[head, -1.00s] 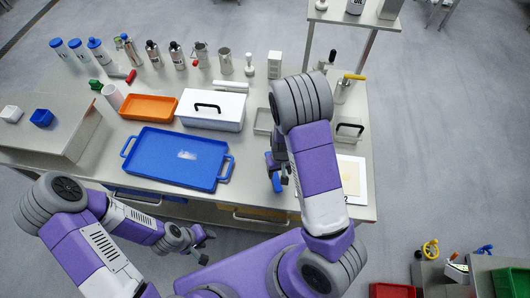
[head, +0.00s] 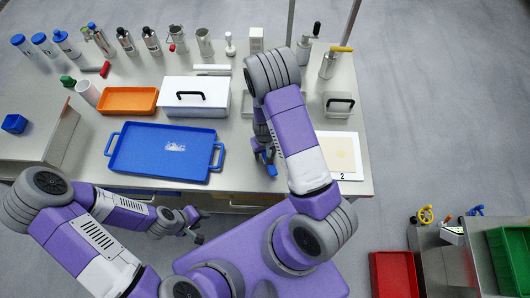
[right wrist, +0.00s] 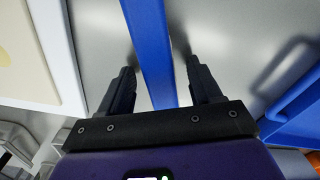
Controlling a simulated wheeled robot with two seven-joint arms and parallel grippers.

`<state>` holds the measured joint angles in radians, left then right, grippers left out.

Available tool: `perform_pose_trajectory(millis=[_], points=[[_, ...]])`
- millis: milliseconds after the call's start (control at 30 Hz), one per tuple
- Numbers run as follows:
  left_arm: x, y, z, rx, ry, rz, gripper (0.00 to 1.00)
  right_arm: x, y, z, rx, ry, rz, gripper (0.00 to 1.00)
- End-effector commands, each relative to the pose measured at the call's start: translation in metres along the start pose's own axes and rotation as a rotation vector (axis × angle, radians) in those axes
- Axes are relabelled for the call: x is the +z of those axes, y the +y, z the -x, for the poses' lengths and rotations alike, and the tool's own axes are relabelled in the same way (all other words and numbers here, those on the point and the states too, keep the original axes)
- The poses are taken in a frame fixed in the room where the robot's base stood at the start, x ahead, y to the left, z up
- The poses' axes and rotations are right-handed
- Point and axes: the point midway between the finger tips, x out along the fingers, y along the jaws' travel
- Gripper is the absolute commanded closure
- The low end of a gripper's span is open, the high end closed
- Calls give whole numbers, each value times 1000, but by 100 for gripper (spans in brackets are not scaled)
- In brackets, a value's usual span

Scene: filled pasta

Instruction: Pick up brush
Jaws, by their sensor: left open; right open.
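A flat, straight blue bar (right wrist: 150,45), which looks like the brush's handle, runs between the fingers of my right gripper (right wrist: 160,68) in the right wrist view. The fingers are apart, one on each side of it, with gaps visible. In the head view a small blue part (head: 268,166) shows under my right gripper (head: 264,156), right of the blue tray. My arm hides most of it; bristles cannot be made out. My left gripper (head: 192,222) is open and empty, low in front of the table edge.
The blue tray (head: 114,160) lies left of my right gripper. A white lidded box (head: 195,100) and an orange tray (head: 128,100) stand behind. A board marked 2 (head: 341,176) lies to the right. Several bottles line the back.

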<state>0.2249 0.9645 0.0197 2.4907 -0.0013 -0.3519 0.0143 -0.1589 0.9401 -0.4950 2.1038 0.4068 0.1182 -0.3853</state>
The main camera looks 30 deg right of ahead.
Motion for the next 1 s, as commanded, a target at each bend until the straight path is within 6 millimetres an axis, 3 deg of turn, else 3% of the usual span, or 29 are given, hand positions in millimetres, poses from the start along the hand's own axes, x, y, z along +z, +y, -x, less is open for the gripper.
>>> perform_pose_trajectory(millis=[133,500,567,767,1000], points=[[0,0,0,0,0,0,57,0,0,1,0,0,0,39],[0,0,0,0,0,0,57,0,0,1,0,0,0,95],[0,0,0,0,0,0,57,0,0,1,0,0,0,100],[0,0,1,0,0,0,57,-1,0,4,-1,2,0,100],[0,4,9,0,0,0,57,-2,-1,45,-1,6,2,100]])
